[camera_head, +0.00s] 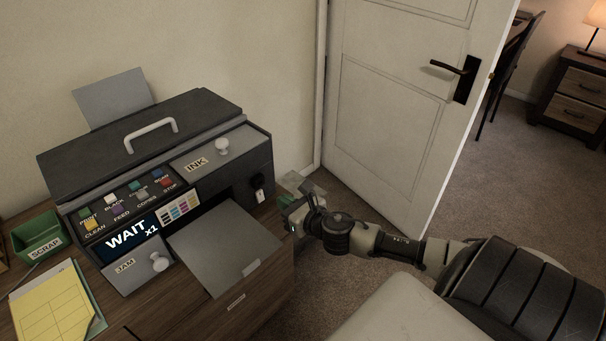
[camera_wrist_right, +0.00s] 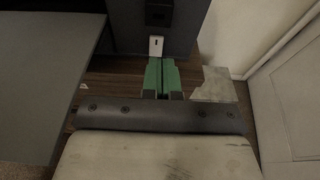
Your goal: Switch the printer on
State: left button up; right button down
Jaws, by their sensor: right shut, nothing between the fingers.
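The printer (camera_head: 200,132) is a dark grey machine on the desk at the left of the head view. Its lit display (camera_head: 131,235) reads "WAIT x1". A black switch with a white lower part (camera_head: 259,189) sits on its right side face. In the wrist view, the white part of the switch (camera_wrist_right: 156,45) is just beyond my fingertips. My right gripper (camera_head: 284,202) is shut and empty, close to that side face. In the wrist view, its green fingers (camera_wrist_right: 160,66) are together, pointing at the switch. I cannot tell whether they touch it. My left gripper is not in view.
An output tray (camera_head: 215,243) juts from the printer's front. A green scrap bin (camera_head: 38,238) and yellow paper (camera_head: 52,305) lie on the desk (camera_head: 245,315) at left. An open white door (camera_head: 392,100) stands behind my right arm.

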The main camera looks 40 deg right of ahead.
jog(key=s+r, duration=0.3)
jog(key=s, duration=0.2)
jog(key=shift+s+r, duration=0.15)
jog(key=shift+s, duration=0.15)
jog(key=shift+d, duration=0.1)
jog(key=s+d+f+m+g+h+p, duration=0.2)
jog(key=d+f+m, duration=0.1)
jog(key=f+m, duration=0.4)
jog(key=s+d+f+m+g+h+p, duration=0.1)
jog(key=s+d+f+m+g, duration=0.2)
jog(key=f, duration=0.6)
jog(key=s+a+f+m+g+p, duration=0.1)
jog(key=s+f+m+g, duration=0.1)
jog(key=s+f+m, duration=0.4)
jog(key=s+a+f+m+g+p, duration=0.1)
jog(key=s+f+m+g, duration=0.1)
jog(key=s+f+m, duration=0.5)
jog(key=s+a+f+m+g+p, duration=0.1)
jog(key=s+a+f+m+g, duration=0.2)
jog(key=s, duration=0.6)
jog(key=s+a+f+m+g+y+p, duration=0.1)
jog(key=s+a+f+m+g, duration=0.1)
jog(key=s+a+f+m, duration=0.6)
jog(key=s+a+f, duration=0.2)
jog(key=a, duration=0.2)
jog(key=shift+a+m+g+y, duration=0.25)
jog(key=shift+m+g+y, duration=0.05)
jog(key=shift+g, duration=0.1)
